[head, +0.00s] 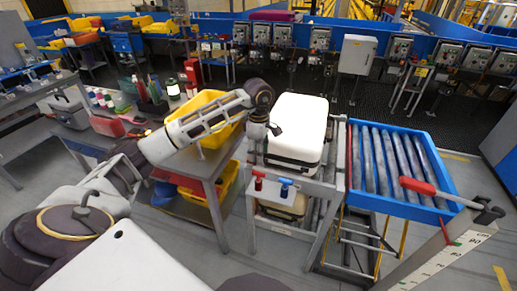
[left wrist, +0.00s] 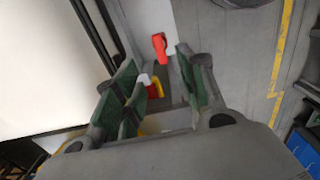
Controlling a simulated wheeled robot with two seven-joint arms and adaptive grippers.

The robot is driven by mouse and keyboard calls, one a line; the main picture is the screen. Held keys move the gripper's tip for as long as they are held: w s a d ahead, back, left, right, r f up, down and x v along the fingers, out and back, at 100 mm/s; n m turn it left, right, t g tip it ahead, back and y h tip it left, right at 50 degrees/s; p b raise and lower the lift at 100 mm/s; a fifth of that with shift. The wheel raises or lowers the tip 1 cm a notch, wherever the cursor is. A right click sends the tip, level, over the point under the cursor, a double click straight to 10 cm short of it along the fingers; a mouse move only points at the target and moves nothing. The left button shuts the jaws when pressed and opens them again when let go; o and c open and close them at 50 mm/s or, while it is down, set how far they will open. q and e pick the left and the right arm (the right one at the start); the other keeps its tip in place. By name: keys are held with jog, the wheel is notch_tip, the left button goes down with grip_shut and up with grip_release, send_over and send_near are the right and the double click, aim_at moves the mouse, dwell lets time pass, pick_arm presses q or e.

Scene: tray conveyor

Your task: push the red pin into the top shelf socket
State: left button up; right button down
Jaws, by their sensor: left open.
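The red pin (head: 258,181) stands upright at the left end of the grey shelf frame, with a T-shaped top. A blue pin (head: 284,187) stands just to its right. My left gripper (head: 275,130) is above and behind the pins, beside the white case, apart from the red pin. In the left wrist view its fingers (left wrist: 160,83) are spread and empty, and a red T-shaped piece (left wrist: 159,45), which looks like the red pin, shows beyond the gap between them. The socket under the pin is too small to make out. My right gripper is out of view.
The white case (head: 297,131) stands close to my left gripper. A blue-edged roller conveyor (head: 448,180) lies to the right. A bench with yellow bins (head: 215,104) stands to the left. A red-handled lever (head: 418,186) and a measuring post (head: 440,255) are at the right front.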

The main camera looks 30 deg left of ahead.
aim_at(259, 175)
pick_arm(q)
jog(key=shift+f+p, duration=0.8)
jog(key=shift+f, duration=5.3)
grip_shut()
jog(key=shift+r+p, duration=1.45)
jog(key=shift+r, duration=1.55)
jog(key=shift+r+p, duration=0.8)
jog(key=shift+r, duration=1.1)
jog(key=shift+d, duration=0.1)
